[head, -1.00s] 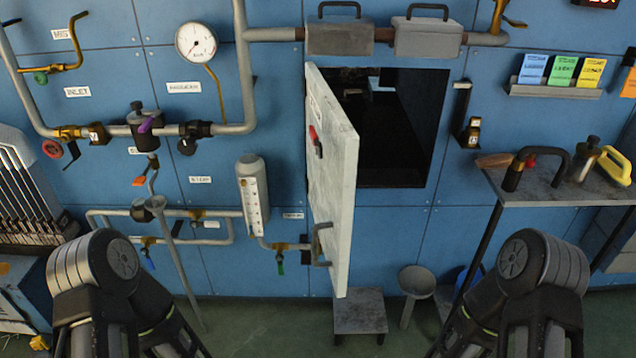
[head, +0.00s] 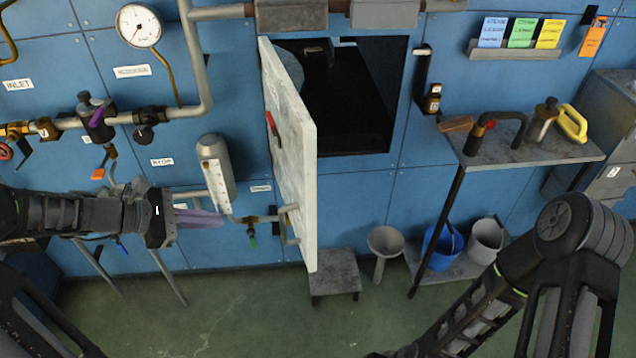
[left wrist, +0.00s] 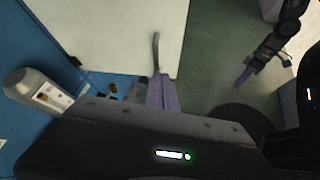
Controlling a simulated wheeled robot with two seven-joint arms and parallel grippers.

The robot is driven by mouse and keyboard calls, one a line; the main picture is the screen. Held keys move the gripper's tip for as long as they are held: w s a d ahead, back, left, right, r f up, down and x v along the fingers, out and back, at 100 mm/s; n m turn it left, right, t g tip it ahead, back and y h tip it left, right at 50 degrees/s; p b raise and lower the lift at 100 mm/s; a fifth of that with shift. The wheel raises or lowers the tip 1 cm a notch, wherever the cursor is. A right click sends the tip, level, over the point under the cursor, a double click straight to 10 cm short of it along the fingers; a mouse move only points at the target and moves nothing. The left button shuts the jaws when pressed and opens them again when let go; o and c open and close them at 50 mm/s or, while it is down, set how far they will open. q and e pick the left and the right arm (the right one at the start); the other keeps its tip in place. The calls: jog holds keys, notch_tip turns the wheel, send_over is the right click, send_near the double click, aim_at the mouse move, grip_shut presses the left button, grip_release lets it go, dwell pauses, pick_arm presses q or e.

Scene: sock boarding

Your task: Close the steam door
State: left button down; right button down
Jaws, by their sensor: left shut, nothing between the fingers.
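The steam door (head: 296,150) is a thick pale slab that stands open, swung out from the dark opening (head: 350,95) in the blue wall. A red part (head: 272,124) and a grey bar handle (head: 290,224) sit on its left-hand face. My left gripper (head: 212,218), with purple fingers, is shut and empty left of the door, apart from it in the head view. In the left wrist view, the fingers (left wrist: 161,92) appear close to the handle (left wrist: 156,50) and the door (left wrist: 115,35); contact is unclear. My right gripper (left wrist: 244,76) shows small in the left wrist view.
Pipes and a grey cylinder with a scale (head: 216,172) are on the wall left of the door. A low stool (head: 335,274) and a funnel-shaped stand (head: 385,245) are below the opening. A side table (head: 520,142) with tools stands right. The floor in front is clear.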

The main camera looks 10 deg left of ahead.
aim_at(304, 199)
pick_arm(q)
jog(key=d+r+n+h, duration=0.1)
jog(key=d+r+h, duration=0.2)
jog(key=r, duration=0.2)
jog(key=shift+s+d+r, duration=0.25)
jog(key=shift+d+r, duration=0.1)
jog(key=shift+d, duration=0.15)
jog(key=p+x, duration=0.1)
jog(key=x, duration=0.7)
jog(key=r+p+x, duration=0.1)
jog(key=x, duration=0.4)
jog(key=shift+d+p, duration=0.35)
jog(key=shift+w+d, duration=0.15)
jog(key=shift+w, duration=0.1)
